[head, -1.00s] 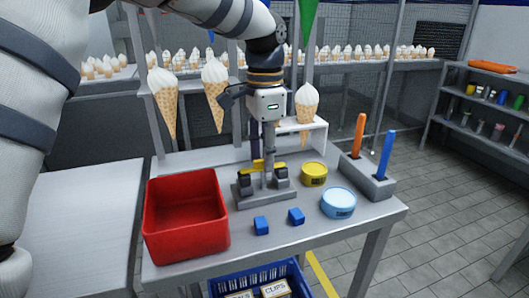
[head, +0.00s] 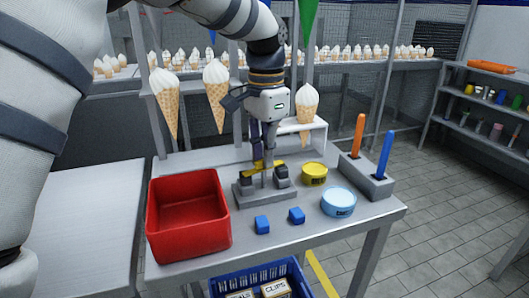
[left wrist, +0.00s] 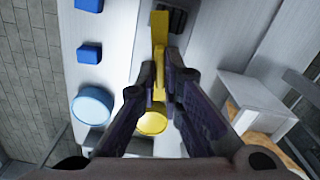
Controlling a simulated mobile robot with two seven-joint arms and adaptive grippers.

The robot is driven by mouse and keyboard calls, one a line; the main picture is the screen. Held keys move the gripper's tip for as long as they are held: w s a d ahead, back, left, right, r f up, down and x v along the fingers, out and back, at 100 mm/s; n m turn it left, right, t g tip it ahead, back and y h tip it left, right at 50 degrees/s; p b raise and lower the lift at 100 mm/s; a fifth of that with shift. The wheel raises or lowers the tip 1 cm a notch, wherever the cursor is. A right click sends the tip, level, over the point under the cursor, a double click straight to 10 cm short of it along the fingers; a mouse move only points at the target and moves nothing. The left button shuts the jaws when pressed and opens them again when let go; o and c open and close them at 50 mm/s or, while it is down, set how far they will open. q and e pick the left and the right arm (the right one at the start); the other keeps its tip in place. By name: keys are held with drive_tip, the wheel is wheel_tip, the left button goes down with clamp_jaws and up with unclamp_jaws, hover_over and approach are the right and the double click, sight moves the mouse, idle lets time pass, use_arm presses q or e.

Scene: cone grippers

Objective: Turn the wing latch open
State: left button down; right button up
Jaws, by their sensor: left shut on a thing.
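The yellow wing latch (head: 276,165) sits on top of a grey fixture (head: 250,198) with dark blocks, in the middle of the table. My left gripper (head: 264,158) points down from above, with its fingers at the wing. In the left wrist view the wing is a long yellow bar (left wrist: 160,28) running up the picture, and my left fingertips (left wrist: 160,68) are closed on it from both sides. The fingers hide part of the wing and its pivot. My right gripper is not in view.
A red bin (head: 188,238) stands left of the fixture. Two blue blocks (head: 297,215), a yellow tin (head: 314,174) and a light blue tin (head: 338,202) lie at front and right. A holder (head: 368,180) has an orange and a blue handle upright. A blue crate (head: 262,275) is below the front edge.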

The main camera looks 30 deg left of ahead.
use_arm(q)
drive_tip(key=n, duration=0.3)
drive_tip(key=shift+n, duration=0.4)
drive_tip(key=n, duration=0.3)
drive_tip(key=shift+a+n, duration=0.15)
drive_tip(key=shift+n, duration=0.15)
drive_tip(key=n, duration=0.4)
drive_tip(key=shift+a+n, duration=0.1)
drive_tip(key=shift+n, duration=1.8)
drive_tip(key=c, duration=1.7)
unclamp_jaws()
